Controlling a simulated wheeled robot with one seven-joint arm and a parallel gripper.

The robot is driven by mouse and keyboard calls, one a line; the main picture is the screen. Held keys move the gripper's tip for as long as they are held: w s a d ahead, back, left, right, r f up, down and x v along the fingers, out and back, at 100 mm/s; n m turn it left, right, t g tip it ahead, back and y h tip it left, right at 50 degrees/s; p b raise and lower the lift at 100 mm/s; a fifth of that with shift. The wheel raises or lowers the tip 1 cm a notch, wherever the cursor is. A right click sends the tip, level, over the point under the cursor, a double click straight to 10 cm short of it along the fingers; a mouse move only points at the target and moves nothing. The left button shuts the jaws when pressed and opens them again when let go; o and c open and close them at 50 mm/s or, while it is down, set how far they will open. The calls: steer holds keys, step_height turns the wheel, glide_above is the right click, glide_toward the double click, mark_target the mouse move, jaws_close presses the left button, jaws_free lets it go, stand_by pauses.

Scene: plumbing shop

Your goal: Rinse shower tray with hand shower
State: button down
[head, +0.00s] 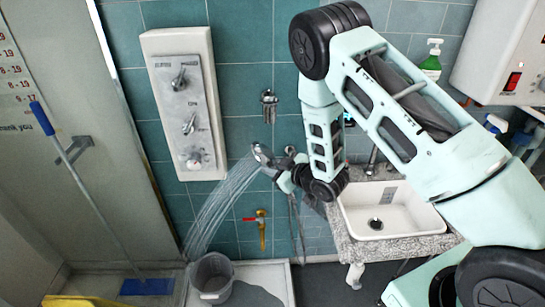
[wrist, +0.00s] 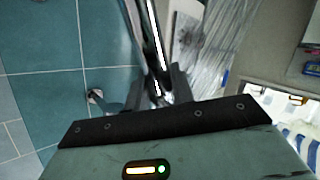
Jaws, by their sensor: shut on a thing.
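My gripper (head: 287,178) is shut on the hand shower (head: 262,155), its chrome head tilted to the left in front of the tiled wall. Its chrome handle (wrist: 150,35) runs up between my fingers (wrist: 160,92) in the wrist view. Water streams (head: 217,205) from the head, down and left, toward the back left of the shower tray. The white shower tray (head: 290,284) lies low on the floor, partly cut off by the lower picture edge. A darker grey patch (head: 252,296) lies on it; I cannot tell whether it is dirt or water.
A grey bucket (head: 211,279) stands at the tray's left part. A yellow-and-red tap (head: 261,229) and an empty-looking chrome holder (head: 269,105) are on the wall. A white control panel (head: 185,105) hangs left. A sink (head: 392,212) stands right; a blue squeegee broom (head: 147,286) stands left.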

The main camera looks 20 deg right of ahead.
steer(key=s+f+n+g+h+b, duration=0.1)
steer(key=s+f+b, duration=0.2)
steer(key=f+b, duration=1)
steer(key=s+a+f+n+g+h+b, duration=0.1)
steer(key=s+f+b, duration=0.3)
steer(key=f+b, duration=0.9)
steer(key=s+f+n+h+b, duration=0.1)
steer(key=s+f+b, duration=0.3)
steer(key=f+b, duration=0.9)
step_height(320, 180, down, 20)
steer(key=shift+a+r+g+h, duration=0.25)
steer(key=shift+a+g+h, duration=0.15)
steer(key=shift+h, duration=0.2)
steer(key=shift+s, duration=0.1)
